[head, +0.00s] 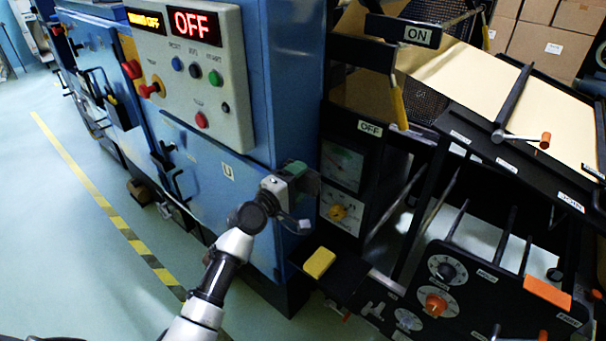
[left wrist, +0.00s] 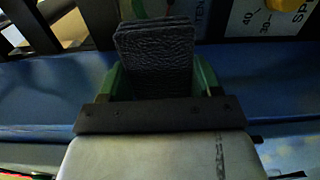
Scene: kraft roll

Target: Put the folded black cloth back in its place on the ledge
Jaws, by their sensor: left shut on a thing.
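My left gripper (head: 304,182) is in front of the blue machine's right corner, beside the dial panel. In the left wrist view its green fingers (left wrist: 205,78) are shut on the folded black cloth (left wrist: 155,55). The cloth is dark, textured and layered, and stands out beyond the fingertips. In the head view I cannot clearly make out the cloth against the gripper and dark machine. A black ledge (head: 345,283) lies below and to the right of the gripper, with a yellow block (head: 319,262) at its left end. My right gripper is not in view.
The blue machine (head: 215,150) with its control panel (head: 190,75) stands left of the gripper. The dial panel (head: 341,185) is close to its right. A black frame with rods and knobs (head: 437,303) fills the right. Open floor (head: 60,240) lies left.

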